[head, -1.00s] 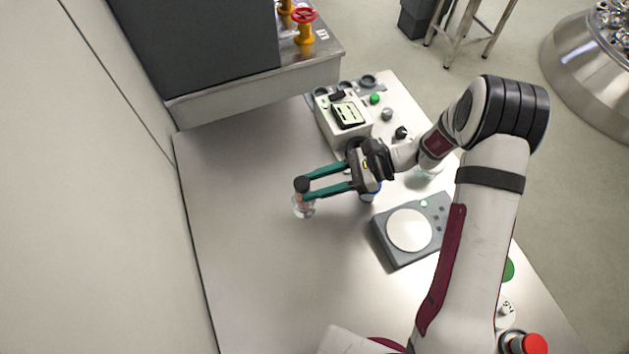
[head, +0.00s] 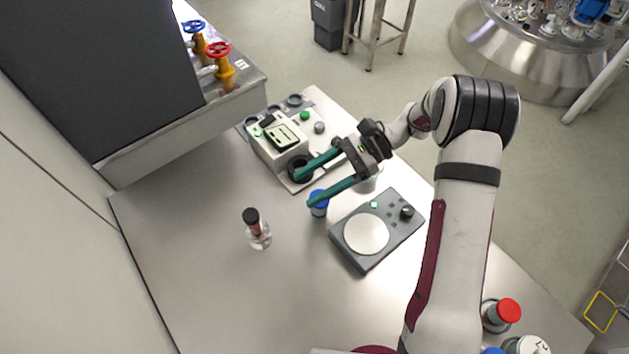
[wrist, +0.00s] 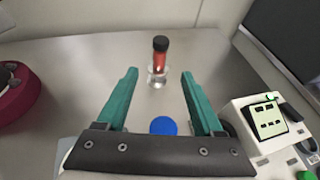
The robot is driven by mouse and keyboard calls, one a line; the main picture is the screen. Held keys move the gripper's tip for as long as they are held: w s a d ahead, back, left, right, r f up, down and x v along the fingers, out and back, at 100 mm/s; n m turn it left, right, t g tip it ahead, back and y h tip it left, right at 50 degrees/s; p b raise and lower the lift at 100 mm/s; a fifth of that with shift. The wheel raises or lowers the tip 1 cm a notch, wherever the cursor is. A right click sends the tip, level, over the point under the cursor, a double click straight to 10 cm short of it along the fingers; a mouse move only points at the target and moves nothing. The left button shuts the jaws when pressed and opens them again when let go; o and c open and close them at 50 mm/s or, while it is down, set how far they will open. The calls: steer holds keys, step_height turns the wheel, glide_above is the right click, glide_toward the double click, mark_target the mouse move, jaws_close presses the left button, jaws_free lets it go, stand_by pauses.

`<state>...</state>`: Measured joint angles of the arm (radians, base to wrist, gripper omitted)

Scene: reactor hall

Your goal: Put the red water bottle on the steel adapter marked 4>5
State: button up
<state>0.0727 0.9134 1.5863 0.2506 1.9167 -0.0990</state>
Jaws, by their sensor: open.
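My gripper (head: 304,190) is open and empty over the middle of the table; its fingers also show in the wrist view (wrist: 159,73). The lower fingertip in the head view overlaps a blue-capped bottle (head: 319,208); contact cannot be told. A red-capped grey bottle (head: 507,312) stands at the lower right, far from my gripper, with a dark ring at its base. A pale round piece (head: 533,346) with unreadable lettering sits below it. A black-capped tube with red contents (head: 253,222) stands upright in a clear glass vessel (head: 260,241). No 4>5 mark is readable.
A grey scale with a round plate (head: 367,234) lies right of the blue-capped bottle. A white instrument with a display (head: 281,140) stands behind it. A steel ledge with valves (head: 220,62) is at the upper left. The table's left part is clear.

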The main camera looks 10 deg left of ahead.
steer(key=shift+w+d+r, duration=0.1)
steer(key=shift+d+r, duration=0.05)
steer(key=shift+d, duration=0.05)
steer(key=s+d+r+n+t+h, duration=0.2)
steer(key=s+d+r+n+h, duration=0.3)
steer(key=s+r, duration=0.55)
steer(key=s+d+f+n+t+h, duration=0.1)
steer(key=s+d+t+h, duration=0.3)
steer(key=s, duration=0.7)
steer(key=shift+d+f+h, duration=0.35)
steer(key=shift+d+h, duration=0.05)
steer(key=shift+d, duration=0.55)
